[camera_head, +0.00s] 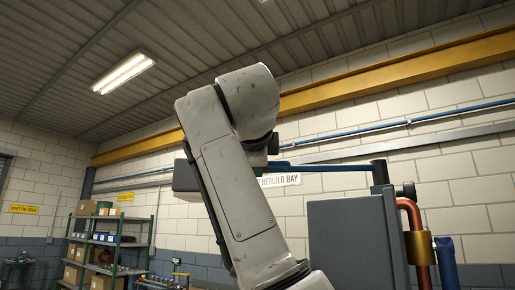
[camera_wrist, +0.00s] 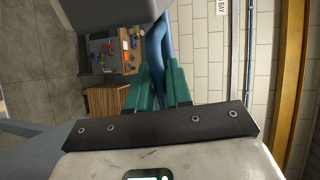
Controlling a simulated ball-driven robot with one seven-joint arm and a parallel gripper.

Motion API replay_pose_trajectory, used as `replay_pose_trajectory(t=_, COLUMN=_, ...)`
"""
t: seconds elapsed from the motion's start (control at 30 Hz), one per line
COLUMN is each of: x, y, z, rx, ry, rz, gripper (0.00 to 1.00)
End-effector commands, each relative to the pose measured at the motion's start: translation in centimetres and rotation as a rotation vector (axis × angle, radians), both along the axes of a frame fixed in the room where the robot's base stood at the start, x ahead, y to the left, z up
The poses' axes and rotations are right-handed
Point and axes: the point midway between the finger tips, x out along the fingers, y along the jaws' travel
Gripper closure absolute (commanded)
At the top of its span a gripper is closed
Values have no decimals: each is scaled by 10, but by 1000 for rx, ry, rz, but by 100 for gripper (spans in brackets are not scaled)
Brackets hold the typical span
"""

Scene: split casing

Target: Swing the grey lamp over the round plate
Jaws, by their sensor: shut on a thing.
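The grey lamp's boxy head (camera_head: 186,176) shows in the head view just left of my arm, partly hidden behind it. A blue bar (camera_head: 325,168) runs from behind my arm to a dark upright post at the right. In the wrist view, a grey block that looks like the lamp head (camera_wrist: 105,10) fills the top. My gripper (camera_wrist: 158,70), with green fingers, is shut on a curved blue bar (camera_wrist: 155,42) below that block. I see no round plate in either view.
A grey cabinet (camera_head: 348,240) stands at the right under the post, with a red pipe (camera_head: 414,240) and a blue pipe beside it. Shelving (camera_head: 103,250) stands far left. The wrist view shows a bench with small items (camera_wrist: 128,50) and a brown slatted cabinet (camera_wrist: 105,100).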

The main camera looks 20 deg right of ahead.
Motion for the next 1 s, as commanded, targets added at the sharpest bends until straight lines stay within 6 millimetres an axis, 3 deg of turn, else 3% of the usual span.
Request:
replay_pose_trajectory(t=0.2, x=25, y=-6, z=-2, rx=0, ry=11, rz=-100, gripper=100)
replay_pose_trajectory(t=0.4, x=37, y=-10, z=-3, rx=0, ry=9, rz=-149, gripper=100)
replay_pose_trajectory(t=0.97, x=42, y=-13, z=-4, rx=3, ry=8, rz=-170, gripper=100)
replay_pose_trajectory(t=1.0, x=42, y=-13, z=-4, rx=3, ry=8, rz=-170, gripper=77)
